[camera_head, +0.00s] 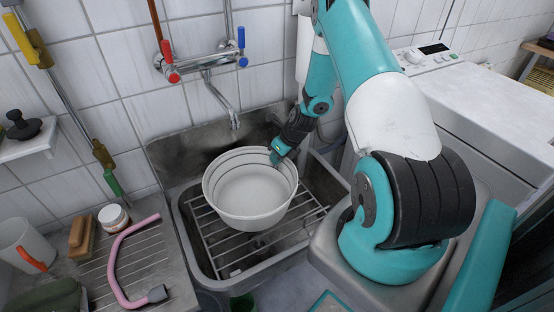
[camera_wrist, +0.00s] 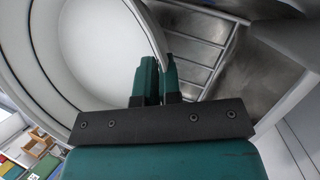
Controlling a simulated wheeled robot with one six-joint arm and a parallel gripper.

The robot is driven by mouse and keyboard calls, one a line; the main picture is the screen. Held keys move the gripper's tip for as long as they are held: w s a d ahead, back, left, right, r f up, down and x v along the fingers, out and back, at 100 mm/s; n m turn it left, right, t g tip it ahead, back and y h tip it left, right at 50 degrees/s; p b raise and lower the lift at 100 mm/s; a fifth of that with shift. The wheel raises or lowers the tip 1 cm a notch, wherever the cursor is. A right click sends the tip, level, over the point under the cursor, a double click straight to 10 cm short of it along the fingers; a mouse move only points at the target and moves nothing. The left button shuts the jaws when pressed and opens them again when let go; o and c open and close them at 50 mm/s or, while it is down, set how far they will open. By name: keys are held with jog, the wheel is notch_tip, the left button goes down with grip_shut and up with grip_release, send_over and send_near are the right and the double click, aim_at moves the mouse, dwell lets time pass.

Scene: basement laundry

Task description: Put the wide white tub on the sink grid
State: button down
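The wide white tub (camera_head: 248,188) is upright and empty, over the metal sink grid (camera_head: 222,247) in the grey sink. My gripper (camera_head: 278,153) is at the tub's back right rim. In the wrist view my gripper (camera_wrist: 158,80) has one finger on each side of the tub wall (camera_wrist: 95,40), shut on it. Grid bars (camera_wrist: 200,52) show beyond the tub there. The tub covers the middle of the grid. I cannot tell whether its base touches the bars or hangs just above them.
The drainboard at left holds a pink hose (camera_head: 117,258), a brush (camera_head: 82,238), a small jar (camera_head: 113,217) and a white mug (camera_head: 22,245). The tap spout (camera_head: 222,100) hangs behind the tub. A white washing machine (camera_head: 470,110) stands right.

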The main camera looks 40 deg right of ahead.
jog(key=shift+f, duration=0.35)
jog(key=c, duration=1.3)
grip_release()
jog(key=shift+r, duration=0.1)
jog(key=v, duration=1.2)
jog(key=shift+p, duration=0.35)
